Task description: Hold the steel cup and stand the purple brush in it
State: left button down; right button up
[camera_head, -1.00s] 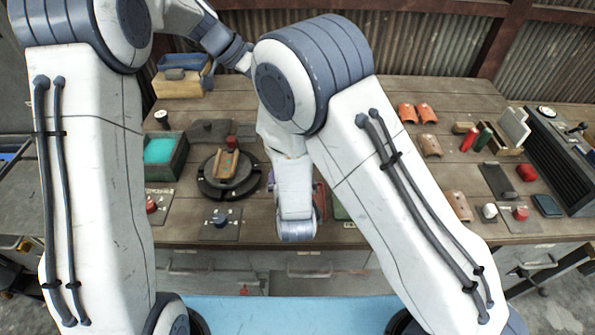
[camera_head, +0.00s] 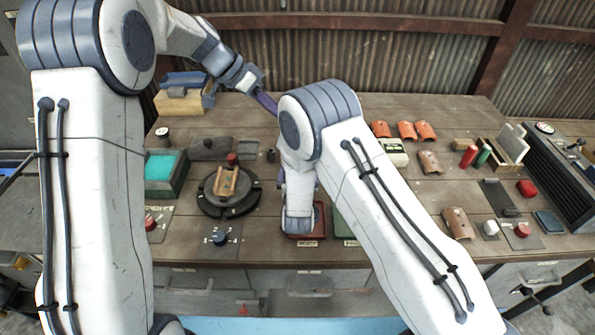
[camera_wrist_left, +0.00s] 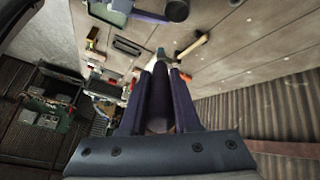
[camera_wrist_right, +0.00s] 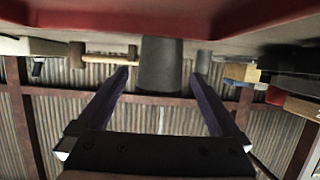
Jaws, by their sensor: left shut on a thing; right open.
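The purple brush (camera_wrist_left: 160,103) is between the fingers of my left gripper in the left wrist view, its handle pointing away from the wrist. In the head view my left gripper (camera_head: 264,102) is above the back of the bench, partly hidden by my right arm. The steel cup (camera_wrist_right: 161,66) is a dark grey cylinder in the upside-down right wrist view. It stands between the spread fingers of my right gripper (camera_wrist_right: 162,88), with a gap on each side. My right arm hides the cup in the head view.
A round black turntable (camera_head: 230,191) with a wooden piece stands left of my right gripper. A red tray (camera_head: 308,232) lies by the right wrist. Orange tiles (camera_head: 407,131) and a wooden rack (camera_head: 497,153) are to the right. A blue-topped wooden box (camera_head: 182,100) is at back left.

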jog(key=shift+w+f, duration=0.2)
jog(key=shift+w, duration=0.35)
jog(key=c, duration=1.4)
pick_arm(q)
jog(key=shift+d+f+y, duration=0.2)
jog(key=shift+d+y, duration=0.3)
jog(key=shift+d, duration=0.05)
jog(key=shift+w+d+f+g+y, duration=0.1)
jog(key=shift+d+f+g+y, duration=0.2)
jog(key=shift+d+y, duration=0.65)
jog(key=shift+w+y, duration=0.2)
jog(key=shift+y, duration=0.35)
jog(key=shift+w+d+r+y, duration=0.1)
jog(key=shift+w+d+y, duration=0.25)
jog(key=shift+y, duration=0.45)
jog(key=shift+a, duration=0.1)
